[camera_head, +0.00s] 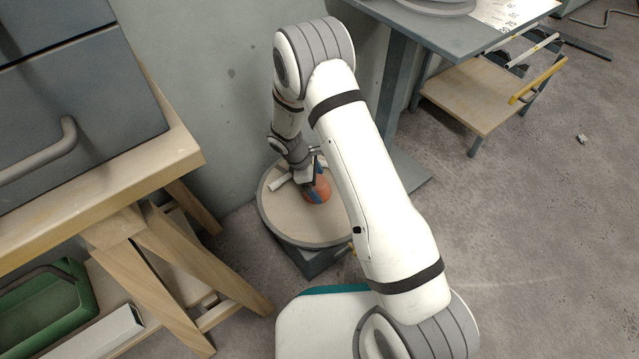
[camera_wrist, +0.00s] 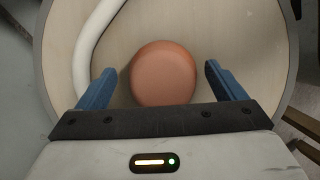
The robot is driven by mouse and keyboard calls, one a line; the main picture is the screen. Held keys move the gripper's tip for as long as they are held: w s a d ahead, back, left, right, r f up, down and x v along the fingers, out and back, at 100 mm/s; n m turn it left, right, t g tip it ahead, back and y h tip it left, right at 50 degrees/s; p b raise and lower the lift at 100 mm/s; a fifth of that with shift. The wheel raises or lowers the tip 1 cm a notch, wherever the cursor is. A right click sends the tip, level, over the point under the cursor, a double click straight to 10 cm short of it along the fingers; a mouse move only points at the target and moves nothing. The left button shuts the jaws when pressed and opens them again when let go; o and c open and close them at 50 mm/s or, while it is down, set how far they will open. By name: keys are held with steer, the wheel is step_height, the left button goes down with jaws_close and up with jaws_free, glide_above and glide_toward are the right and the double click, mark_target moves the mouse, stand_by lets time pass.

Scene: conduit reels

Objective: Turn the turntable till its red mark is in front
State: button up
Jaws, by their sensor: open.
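The turntable (camera_head: 285,222) is a low round disc with a pale wooden top and a grey rim, standing on the floor by the wall. Its top also fills most of the wrist view (camera_wrist: 240,42). A rounded orange-red knob-like piece (camera_wrist: 163,75) sits on it; it also shows in the head view (camera_head: 319,191). My gripper (camera_wrist: 155,72) is open, with one blue finger on each side of this piece and a gap on both sides. In the head view my gripper (camera_head: 311,184) is over the turntable. I cannot make out a separate red mark; my arm hides the disc's right side.
A white tube (camera_wrist: 85,45) lies on the turntable left of the fingers. A wooden bench (camera_head: 150,170) stands at left, with a green crate (camera_head: 85,300) below. A grey table (camera_head: 440,35) and low wooden cart (camera_head: 470,105) stand at right. Floor at right is mostly clear.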

steer(key=shift+c, duration=0.2)
steer(key=shift+r, duration=0.1)
steer(key=c, duration=1.3)
steer(key=shift+d, duration=0.25)
steer(key=shift+w+a, duration=0.1)
steer(key=shift+a, duration=0.05)
steer(key=shift+c, duration=0.2)
